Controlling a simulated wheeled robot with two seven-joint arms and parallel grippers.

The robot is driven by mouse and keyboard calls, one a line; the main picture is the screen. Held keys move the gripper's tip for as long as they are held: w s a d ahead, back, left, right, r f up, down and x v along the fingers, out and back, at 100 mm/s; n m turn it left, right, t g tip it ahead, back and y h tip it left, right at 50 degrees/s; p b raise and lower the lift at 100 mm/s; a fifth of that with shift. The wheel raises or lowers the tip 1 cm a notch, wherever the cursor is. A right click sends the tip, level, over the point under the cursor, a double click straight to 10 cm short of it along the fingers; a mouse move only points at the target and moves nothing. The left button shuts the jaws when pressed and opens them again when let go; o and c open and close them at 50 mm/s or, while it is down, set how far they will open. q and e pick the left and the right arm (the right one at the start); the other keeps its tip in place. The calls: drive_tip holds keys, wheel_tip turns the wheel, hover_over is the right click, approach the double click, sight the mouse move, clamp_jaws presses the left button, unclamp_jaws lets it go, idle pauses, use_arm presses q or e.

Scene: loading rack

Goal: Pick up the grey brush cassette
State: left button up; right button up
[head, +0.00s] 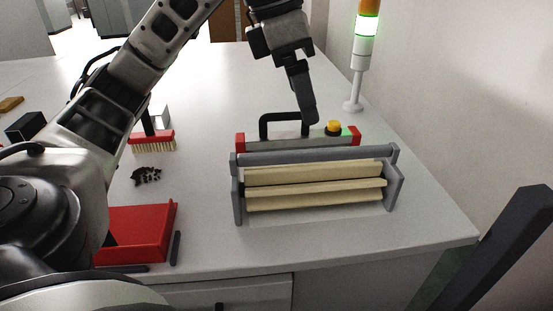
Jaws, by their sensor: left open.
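The grey brush cassette (272,157) lies across the table, a grey frame with end plates and long cream brush strips facing me.
A yellow button (333,127) sits by the bar's right end. A signal tower (358,75) stands behind it near the wall. At left are a red tray (140,228), a red-headed brush (152,139) and dark debris (146,175). Table between debris and cassette is clear.

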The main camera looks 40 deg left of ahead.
sight(315, 150)
use_arm(q)
drive_tip(key=b+x, duration=0.1)
drive_tip(key=x, duration=0.9)
drive_tip(key=shift+a, duration=0.1)
drive_tip(key=shift+w+a+x, duration=0.1)
drive_tip(key=shift+a+x, duration=0.05)
drive_tip(key=shift+x, duration=1.2)
drive_tip(key=shift+w+a+x, duration=0.1)
drive_tip(key=shift+x, duration=1.3)
drive_tip(key=c, duration=1.2)
drive_tip(key=shift+c, duration=1.2)
drive_tip(key=shift+r, duration=0.15)
